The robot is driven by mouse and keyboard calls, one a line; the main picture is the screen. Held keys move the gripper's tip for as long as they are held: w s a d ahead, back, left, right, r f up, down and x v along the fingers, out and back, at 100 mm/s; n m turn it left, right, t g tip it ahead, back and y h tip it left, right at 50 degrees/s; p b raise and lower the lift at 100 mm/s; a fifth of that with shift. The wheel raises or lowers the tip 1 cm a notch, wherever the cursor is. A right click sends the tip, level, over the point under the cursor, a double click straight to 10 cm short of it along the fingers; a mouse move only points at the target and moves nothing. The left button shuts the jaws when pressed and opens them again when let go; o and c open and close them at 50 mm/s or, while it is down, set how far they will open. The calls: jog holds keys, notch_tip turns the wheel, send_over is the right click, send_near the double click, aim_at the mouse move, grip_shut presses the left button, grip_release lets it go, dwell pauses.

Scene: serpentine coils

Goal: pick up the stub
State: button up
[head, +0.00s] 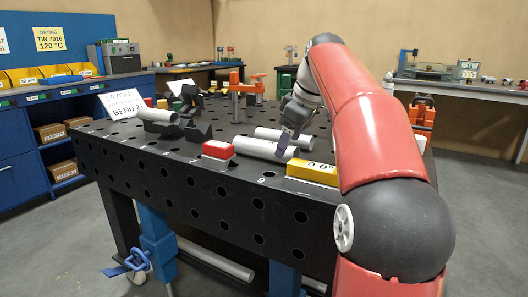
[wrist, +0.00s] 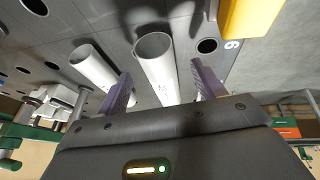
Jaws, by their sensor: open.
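Two pale grey hollow tubes lie side by side on the dark perforated table (head: 180,170). The nearer tube (head: 262,150), seemingly the stub, also shows in the wrist view (wrist: 157,68), its open end facing up the picture. The farther tube (head: 268,133) is to its left in the wrist view (wrist: 93,66). My gripper (head: 285,146) is open over the nearer tube. In the wrist view its purple fingers (wrist: 163,86) are on either side of that tube, with visible gaps. Whether they reach down to its sides is unclear.
A yellow block (head: 312,172) marked with a reading is close by on the right, also in the wrist view (wrist: 250,15). A red-and-white block (head: 217,150) is left of the tubes. Another tube (head: 158,116) rests on dark supports. An orange clamp (head: 238,95) stands behind.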

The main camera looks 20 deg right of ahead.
aim_at(265, 150)
jog(key=x, duration=0.3)
jog(key=shift+w+d+f, duration=0.1)
jog(key=shift+w+f, duration=0.05)
jog(key=shift+f, duration=0.1)
jog(key=c, duration=1.3)
jog(key=shift+r, duration=0.1)
